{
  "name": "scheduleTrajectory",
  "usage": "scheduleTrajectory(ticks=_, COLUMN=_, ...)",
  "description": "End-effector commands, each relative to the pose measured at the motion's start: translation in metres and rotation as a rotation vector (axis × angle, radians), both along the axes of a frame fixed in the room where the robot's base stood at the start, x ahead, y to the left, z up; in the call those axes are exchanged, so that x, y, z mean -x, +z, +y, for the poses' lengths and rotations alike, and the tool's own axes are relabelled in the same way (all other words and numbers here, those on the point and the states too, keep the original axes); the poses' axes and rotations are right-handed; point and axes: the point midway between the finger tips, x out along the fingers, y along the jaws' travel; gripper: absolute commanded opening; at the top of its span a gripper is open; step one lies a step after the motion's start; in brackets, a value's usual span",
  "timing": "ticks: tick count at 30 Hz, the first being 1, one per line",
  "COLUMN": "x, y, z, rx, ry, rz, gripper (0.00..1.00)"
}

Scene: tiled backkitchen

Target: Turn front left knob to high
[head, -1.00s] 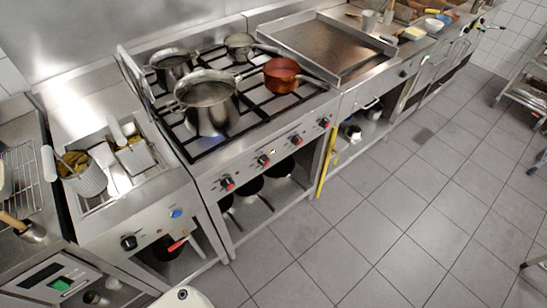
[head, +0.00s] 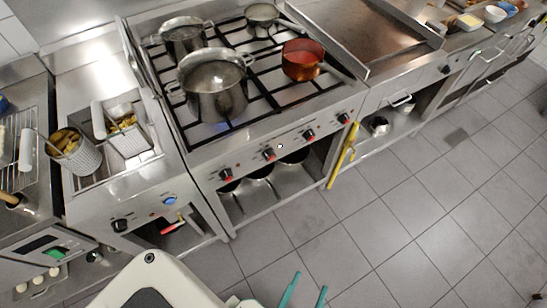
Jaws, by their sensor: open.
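The gas stove (head: 207,165) stands left of centre, with a row of several black-and-red knobs along its front panel. The leftmost stove knob (head: 226,175) is in plain view; its exact setting is too small to tell. A large steel pot (head: 216,98) sits on the front left burner, with a bluish glow below it. My gripper (head: 311,281) shows as two teal fingers at the bottom edge, apart and with nothing seen between them. It is below and right of the leftmost knob in the picture, well clear of the stove. The rest of the gripper is out of frame.
A copper pot (head: 302,62) and two smaller steel pots stand on the other burners. A fryer (head: 95,195) with baskets and its own dark knob (head: 121,225) adjoins at left. Tiled floor in front is clear.

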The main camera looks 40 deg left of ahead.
Motion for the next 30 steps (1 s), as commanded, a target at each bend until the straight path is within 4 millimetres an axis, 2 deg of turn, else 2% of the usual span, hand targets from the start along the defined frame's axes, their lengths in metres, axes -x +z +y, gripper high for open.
scheduleTrajectory(ticks=8, x=-0.03, y=-0.033, z=-0.002, rx=-0.021, ry=0.23, rz=-0.008, gripper=0.51)
scheduleTrajectory(ticks=17, x=-0.084, y=-0.053, z=0.007, rx=-0.062, ry=0.439, rz=-0.023, gripper=0.51)
scheduleTrajectory(ticks=23, x=-0.127, y=-0.06, z=0.031, rx=-0.105, ry=0.569, rz=-0.033, gripper=0.51)
scheduleTrajectory(ticks=30, x=-0.176, y=-0.061, z=0.08, rx=-0.173, ry=0.719, rz=-0.04, gripper=0.51)
